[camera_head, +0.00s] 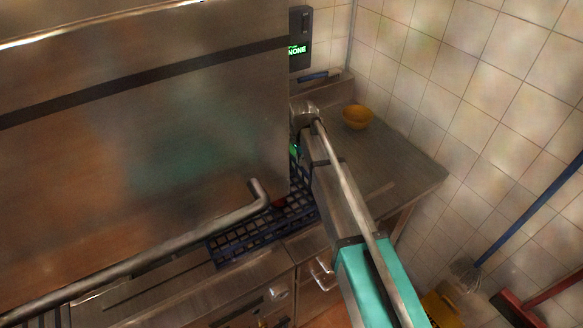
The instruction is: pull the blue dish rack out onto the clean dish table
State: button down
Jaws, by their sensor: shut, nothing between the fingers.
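The blue dish rack (233,247) is a lattice crate. It sits low under the raised steel hood (150,130), with its near corner and right part showing below the hood's edge. A small red item shows in it. The clean dish table (405,165) is the steel counter to the right, behind my arm. My arm reaches from the lower right up to a rounded joint near the hood's right edge, crossing over the rack's right end. A small green light shows below that joint. My gripper's fingers are hidden behind the arm and hood, so their contact with the rack cannot be seen.
A yellow bowl (357,116) stands at the back of the table, whose middle and right are clear. A bent steel handle bar (190,229) runs across the hood's front. A blue-handled broom (530,210) and a red tool (520,308) are at the right wall.

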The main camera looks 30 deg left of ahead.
jog(key=s+a+r, duration=0.1)
jog(key=s+a, duration=0.1)
jog(key=a, duration=0.4)
jog(key=shift+a+m+p, duration=0.15)
jog(key=shift+m+p, duration=0.15)
jog(key=shift+f, duration=0.15)
notch_tip(320, 180, down, 10)
jog(key=b, duration=1)
jog(key=shift+w+f, duration=0.1)
jog(key=shift+w+d+r, duration=0.15)
jog(key=shift+w+d, duration=0.4)
jog(key=shift+w, duration=0.3)
jog(key=shift+w+d+r, duration=0.1)
jog(key=shift+w+d, duration=0.4)
jog(key=shift+w, duration=0.35)
jog(key=shift+a, duration=0.1)
